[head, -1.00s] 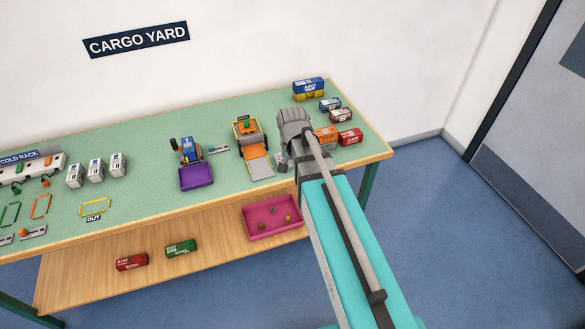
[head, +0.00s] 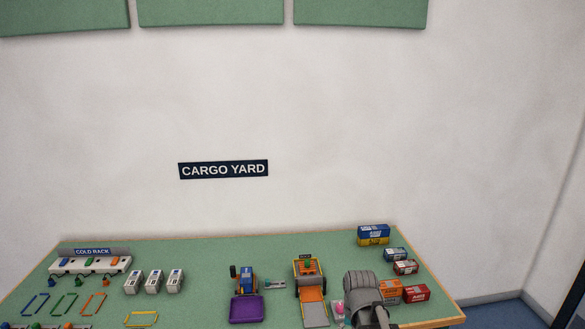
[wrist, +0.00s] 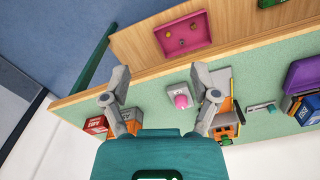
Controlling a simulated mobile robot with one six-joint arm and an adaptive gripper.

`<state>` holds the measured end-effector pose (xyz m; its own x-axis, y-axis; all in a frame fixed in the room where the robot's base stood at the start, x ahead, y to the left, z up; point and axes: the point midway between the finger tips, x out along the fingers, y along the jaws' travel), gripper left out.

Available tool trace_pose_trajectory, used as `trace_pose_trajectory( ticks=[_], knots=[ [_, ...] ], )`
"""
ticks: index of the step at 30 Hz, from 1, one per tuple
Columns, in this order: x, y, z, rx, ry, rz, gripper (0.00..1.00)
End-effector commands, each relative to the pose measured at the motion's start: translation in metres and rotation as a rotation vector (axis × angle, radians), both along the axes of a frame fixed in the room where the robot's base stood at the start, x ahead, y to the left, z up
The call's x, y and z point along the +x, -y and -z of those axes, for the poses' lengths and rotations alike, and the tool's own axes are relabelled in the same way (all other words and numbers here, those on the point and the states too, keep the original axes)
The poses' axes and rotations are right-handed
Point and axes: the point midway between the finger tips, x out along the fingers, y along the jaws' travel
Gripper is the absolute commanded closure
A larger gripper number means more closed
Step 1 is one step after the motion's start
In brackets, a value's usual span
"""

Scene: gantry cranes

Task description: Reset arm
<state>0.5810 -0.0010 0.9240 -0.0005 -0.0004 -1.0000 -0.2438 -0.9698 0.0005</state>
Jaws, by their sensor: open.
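My gripper (wrist: 162,98) is open in the wrist view, its two grey fingers spread apart over the green tabletop. Nothing is between the fingertips; a small grey block with a pink knob (wrist: 181,101) shows beyond them on the table, beside the right finger. In the head view my arm's grey wrist part stands at the lower right, over the front right of the table (head: 205,285), and hides part of what is behind it. My fingers are not clear in the head view.
Orange and red containers (head: 415,293) stand just right of my arm. An orange truck (head: 309,280) and a tractor with a purple trailer (head: 247,308) stand to its left. White containers (head: 154,282) and a cold rack (head: 90,264) are further left. A pink tray (wrist: 182,34) lies on the lower shelf.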

Motion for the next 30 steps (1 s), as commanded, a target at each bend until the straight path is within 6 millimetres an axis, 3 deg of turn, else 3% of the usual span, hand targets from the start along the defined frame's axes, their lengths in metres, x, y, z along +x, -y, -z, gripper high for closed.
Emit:
trace_pose_trajectory(
  ticks=[1, 3, 9, 30],
  knots=[
    [-0.015, 0.0, 0.0, 0.0, 0.0, -0.048, 0.22],
    [-0.026, -0.001, 0.0, 0.0, 0.0, -0.115, 0.22],
    [-0.043, -0.001, 0.0, 0.0, 0.0, -0.235, 0.22],
    [-0.043, -0.001, 0.0, 0.0, 0.0, -0.248, 0.22]
  ],
)
